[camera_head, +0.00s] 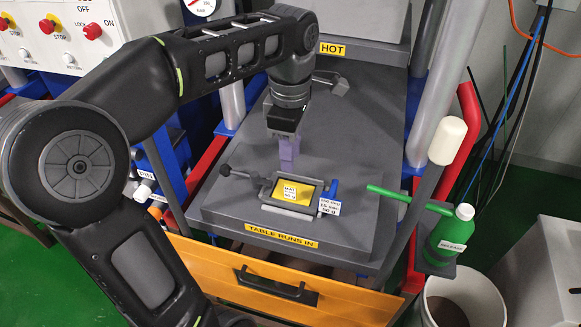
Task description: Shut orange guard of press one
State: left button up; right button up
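The orange guard (210,268) is a wide panel at the bottom middle. It stands in front of and below the grey press table (340,232). Its dark bar handle (278,288) is on the face toward me. The space above the table is uncovered. My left gripper (287,160) points down over the table, behind the mould and well away from the guard handle. Purple parts show at its tip, and I cannot make out a gap between fingers. My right gripper is not in view.
A mould with a yellow plate (296,190) lies on the table, with tags and a blue handle beside it. A green bottle (450,238) and white bucket (462,298) stand at right. Metal columns (447,85) flank the press. A control panel (62,32) is at upper left.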

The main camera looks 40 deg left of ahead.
aim_at(340, 304)
jog(key=k, duration=1)
